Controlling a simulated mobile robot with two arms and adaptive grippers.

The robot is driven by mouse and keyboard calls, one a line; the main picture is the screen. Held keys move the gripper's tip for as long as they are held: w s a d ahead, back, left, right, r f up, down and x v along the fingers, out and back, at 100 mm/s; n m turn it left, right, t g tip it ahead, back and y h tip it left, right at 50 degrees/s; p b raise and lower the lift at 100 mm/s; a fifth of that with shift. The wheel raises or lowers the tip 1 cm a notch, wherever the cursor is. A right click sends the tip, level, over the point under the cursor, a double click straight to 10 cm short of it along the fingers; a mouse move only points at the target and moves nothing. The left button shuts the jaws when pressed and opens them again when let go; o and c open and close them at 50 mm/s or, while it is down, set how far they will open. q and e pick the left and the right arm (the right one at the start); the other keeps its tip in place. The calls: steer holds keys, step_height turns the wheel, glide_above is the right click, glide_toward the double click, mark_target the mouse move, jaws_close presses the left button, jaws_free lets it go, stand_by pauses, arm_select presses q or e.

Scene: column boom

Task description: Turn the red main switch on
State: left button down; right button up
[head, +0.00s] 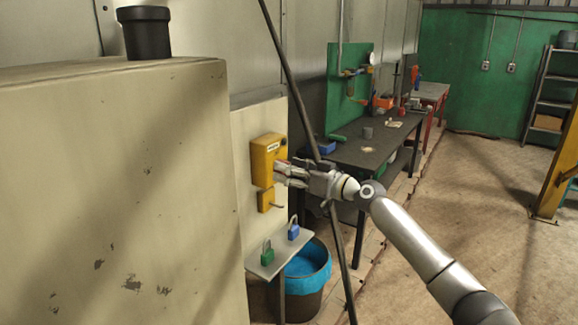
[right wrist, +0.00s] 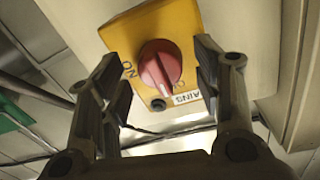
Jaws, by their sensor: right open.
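The red main switch (right wrist: 158,66) is a round red knob with a raised grip on a yellow box (right wrist: 189,25). In the right wrist view, ON lettering is left of the knob and a partly covered label lies below it. The knob's grip runs nearly up and down there, its pale mark towards the lower end. In the head view the yellow box (head: 265,155) is on a pale panel, and my right gripper (head: 283,172) is at its right side, mostly hiding the knob. My right gripper is open, one finger either side of the knob, with visible gaps. My left gripper is not in view.
A large cream cabinet (head: 110,190) fills the left, with a black pot (head: 145,32) on top. A thin dark pole (head: 290,80) crosses near my right wrist. Below the box are a small shelf (head: 272,266) with padlocks and a blue-lined bin (head: 308,285).

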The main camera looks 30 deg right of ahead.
steer(key=shift+w+a, duration=0.1)
steer(key=shift+w, duration=0.15)
steer(key=c, duration=1)
